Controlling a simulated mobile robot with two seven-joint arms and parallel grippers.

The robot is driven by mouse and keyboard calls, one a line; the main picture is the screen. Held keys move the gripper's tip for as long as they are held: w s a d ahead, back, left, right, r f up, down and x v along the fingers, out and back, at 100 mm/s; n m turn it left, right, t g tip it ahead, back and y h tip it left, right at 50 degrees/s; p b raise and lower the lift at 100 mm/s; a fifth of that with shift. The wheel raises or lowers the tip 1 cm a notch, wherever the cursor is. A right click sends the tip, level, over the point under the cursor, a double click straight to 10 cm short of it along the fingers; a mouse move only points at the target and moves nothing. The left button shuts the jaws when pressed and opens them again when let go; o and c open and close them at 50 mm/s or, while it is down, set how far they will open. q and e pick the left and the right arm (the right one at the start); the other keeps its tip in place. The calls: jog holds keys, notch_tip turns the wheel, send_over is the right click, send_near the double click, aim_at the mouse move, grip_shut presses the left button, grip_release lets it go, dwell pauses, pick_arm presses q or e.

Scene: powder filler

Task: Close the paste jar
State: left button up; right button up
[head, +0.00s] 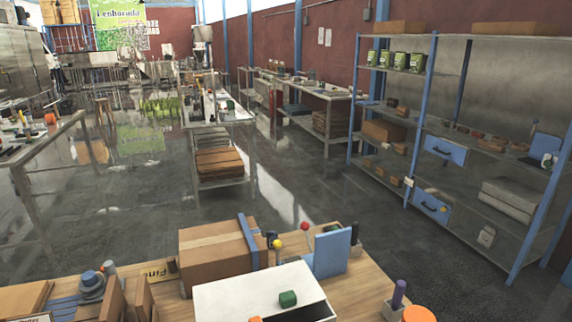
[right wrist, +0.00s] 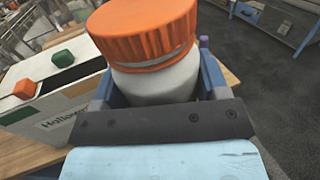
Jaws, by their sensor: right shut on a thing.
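The paste jar (right wrist: 155,84) is white with a wide ribbed orange lid (right wrist: 140,28) on top, in the right wrist view. The lid looks slightly tilted; I cannot tell how tightly it sits. My right gripper (right wrist: 160,92) is shut around the jar's white body below the lid, with a blue finger on each side. In the head view only an orange round top (head: 418,314), apparently this lid, shows at the bottom right edge. The jar's base is hidden by the gripper. My left gripper is in neither view.
A white box (head: 255,288) with a green cube (head: 288,298) on it stands on the wooden table (head: 362,285). A cardboard box (head: 212,262), a blue panel (head: 332,252) and a purple cylinder (head: 399,292) stand nearby. Shelves (head: 440,130) are at the right, beyond open floor.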

jog(key=shift+a, duration=0.1)
dwell(0.3)
jog(key=w+a+n+g+y, duration=0.1)
jog(key=w+a+n+y, duration=0.1)
jog(key=a+y, duration=0.2)
jog(key=w+a+r+n+g+y, duration=0.1)
jog(key=w+a+n+y, duration=0.2)
jog(key=a, duration=0.4)
jog(key=w+a+n+g+y, duration=0.2)
jog(key=a+n+y, duration=0.1)
jog(key=a, duration=0.3)
jog(key=shift+w+a+r+y, duration=0.2)
jog(key=shift+w+a+y, duration=0.15)
jog(key=shift+y, duration=0.45)
